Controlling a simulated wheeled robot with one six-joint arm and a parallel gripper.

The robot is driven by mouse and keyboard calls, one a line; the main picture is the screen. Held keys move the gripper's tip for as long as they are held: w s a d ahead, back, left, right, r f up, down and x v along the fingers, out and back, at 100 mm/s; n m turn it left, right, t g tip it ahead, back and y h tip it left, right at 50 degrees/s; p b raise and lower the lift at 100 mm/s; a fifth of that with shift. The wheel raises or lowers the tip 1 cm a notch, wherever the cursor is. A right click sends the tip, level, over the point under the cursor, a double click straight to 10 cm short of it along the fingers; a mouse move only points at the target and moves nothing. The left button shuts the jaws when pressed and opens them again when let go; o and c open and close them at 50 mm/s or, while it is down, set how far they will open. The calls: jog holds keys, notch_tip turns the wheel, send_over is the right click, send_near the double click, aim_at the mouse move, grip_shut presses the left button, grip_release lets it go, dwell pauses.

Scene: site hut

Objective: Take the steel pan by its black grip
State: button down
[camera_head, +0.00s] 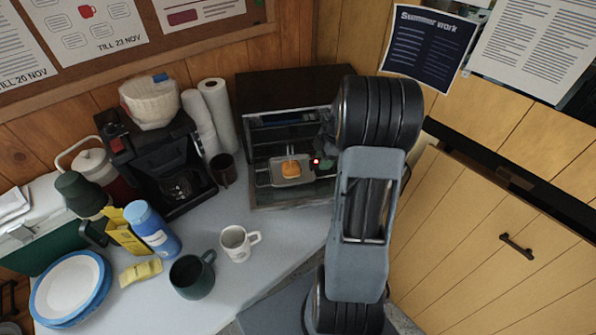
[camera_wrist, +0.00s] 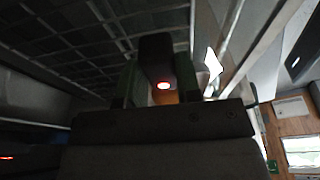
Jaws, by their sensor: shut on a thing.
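The steel pan (camera_head: 278,174) is a small flat tray inside the toaster oven, with a golden bread-like piece (camera_head: 291,169) on it. My gripper (camera_head: 325,152) is at the right part of the oven's open front, partly hidden by my arm in the head view. In the wrist view my gripper (camera_wrist: 155,78) has its two greenish fingers on either side of a dark block, the black grip (camera_wrist: 156,52), and is shut on it. The grip is hidden in the head view. I cannot tell whether the pan rests on the rack or is lifted.
The dark toaster oven (camera_head: 290,92) stands at the back of the counter (camera_head: 150,300). Paper rolls (camera_head: 215,105), a dark mug (camera_head: 223,170) and a coffee maker (camera_head: 160,165) stand to its left. A white mug (camera_head: 237,243) and green mug (camera_head: 192,276) stand in front.

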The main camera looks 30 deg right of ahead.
jog(key=shift+r, duration=0.2)
dwell(0.3)
jog(key=shift+a+p+v, duration=0.25)
jog(key=shift+p+v, duration=0.4)
jog(key=shift+v, duration=0.35)
jog(key=shift+a+p+v, duration=0.2)
jog(key=shift+p+v, duration=0.45)
jog(key=shift+v, duration=0.4)
jog(key=shift+w, duration=0.2)
